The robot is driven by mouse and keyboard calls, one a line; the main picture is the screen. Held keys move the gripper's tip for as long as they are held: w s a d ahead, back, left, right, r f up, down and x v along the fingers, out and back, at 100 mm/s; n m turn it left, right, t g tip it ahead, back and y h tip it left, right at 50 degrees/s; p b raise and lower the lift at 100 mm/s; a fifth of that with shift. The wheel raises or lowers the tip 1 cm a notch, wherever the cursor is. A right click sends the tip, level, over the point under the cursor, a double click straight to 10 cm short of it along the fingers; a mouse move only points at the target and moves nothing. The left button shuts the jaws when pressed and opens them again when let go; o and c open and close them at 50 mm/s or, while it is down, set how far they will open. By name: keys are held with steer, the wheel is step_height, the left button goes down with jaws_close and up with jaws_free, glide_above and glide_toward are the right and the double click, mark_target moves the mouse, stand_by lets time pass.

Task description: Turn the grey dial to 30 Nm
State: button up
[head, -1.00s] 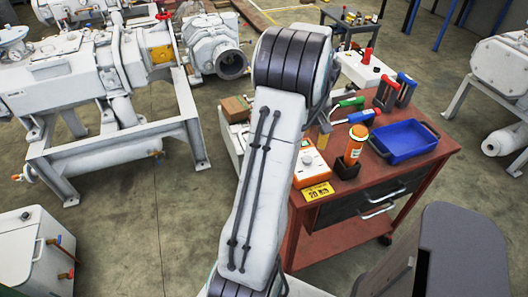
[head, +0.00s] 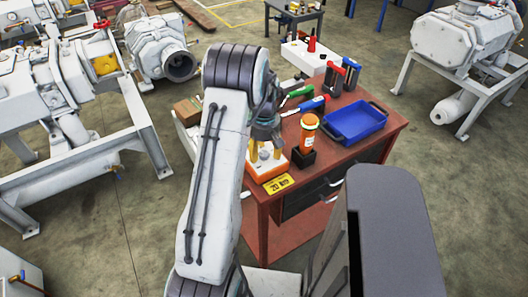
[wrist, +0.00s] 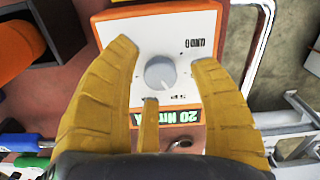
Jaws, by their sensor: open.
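The grey dial (wrist: 160,72) is a round knob on the white face of an orange-rimmed box (wrist: 172,22). In the wrist view, my gripper (wrist: 163,56) is open, with yellow fingers on both sides of the dial and a third finger below it; I see gaps between fingers and dial. A faint mark on the dial points toward the lower right.
The box stands on a red-brown workbench (head: 345,155). Beside it are an orange cylinder in a black holder (head: 307,135), a blue tray (head: 355,122), and green- and blue-handled tools (head: 302,107).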

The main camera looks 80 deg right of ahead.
steer(key=shift+f, duration=0.35)
steer(key=shift+c, duration=0.4)
jaws_close()
